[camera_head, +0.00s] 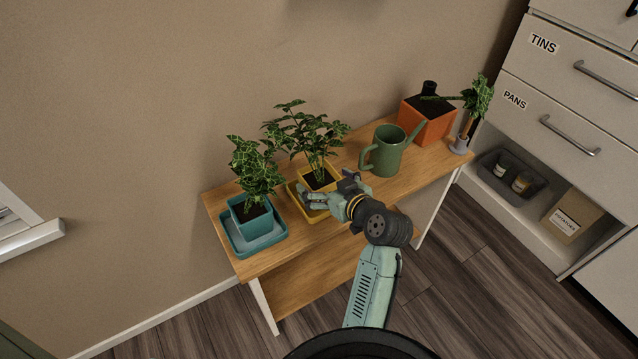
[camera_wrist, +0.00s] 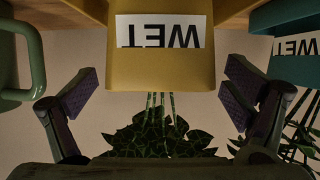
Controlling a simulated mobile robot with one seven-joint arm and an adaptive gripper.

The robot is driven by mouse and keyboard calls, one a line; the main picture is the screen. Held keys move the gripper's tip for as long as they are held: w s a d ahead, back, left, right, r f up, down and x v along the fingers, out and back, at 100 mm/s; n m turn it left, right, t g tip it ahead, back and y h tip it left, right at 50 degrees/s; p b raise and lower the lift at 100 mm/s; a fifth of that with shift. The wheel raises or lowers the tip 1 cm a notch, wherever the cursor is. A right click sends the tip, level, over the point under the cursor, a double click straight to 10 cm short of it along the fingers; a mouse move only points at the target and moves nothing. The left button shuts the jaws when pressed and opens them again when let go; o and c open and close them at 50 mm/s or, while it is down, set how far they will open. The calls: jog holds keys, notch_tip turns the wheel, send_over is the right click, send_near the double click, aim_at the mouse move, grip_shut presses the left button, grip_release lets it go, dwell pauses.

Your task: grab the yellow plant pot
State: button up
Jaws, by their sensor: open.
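The yellow plant pot (camera_head: 317,181) stands upright on a yellow tray (camera_head: 296,207) on the wooden shelf, with a leafy plant in it. In the wrist view, which is upside down, the yellow pot (camera_wrist: 160,72) fills the upper middle with a white "WET" label. My gripper (camera_head: 328,188) is at the pot's near side in the head view and hides part of it. In the wrist view my gripper (camera_wrist: 158,90) is open, with one finger on either side of the pot. Gaps show between the fingers and the pot.
A teal pot (camera_head: 248,211) with a plant stands close on the left, on a teal tray (camera_head: 261,246). White drawers (camera_head: 575,95) stand beyond.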

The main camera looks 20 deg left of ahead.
jog(key=shift+x, duration=1.5)
jog(key=shift+c, duration=0.4)
jog(key=shift+r, duration=0.1)
jog(key=c, duration=1.7)
jog(key=shift+r, duration=0.1)
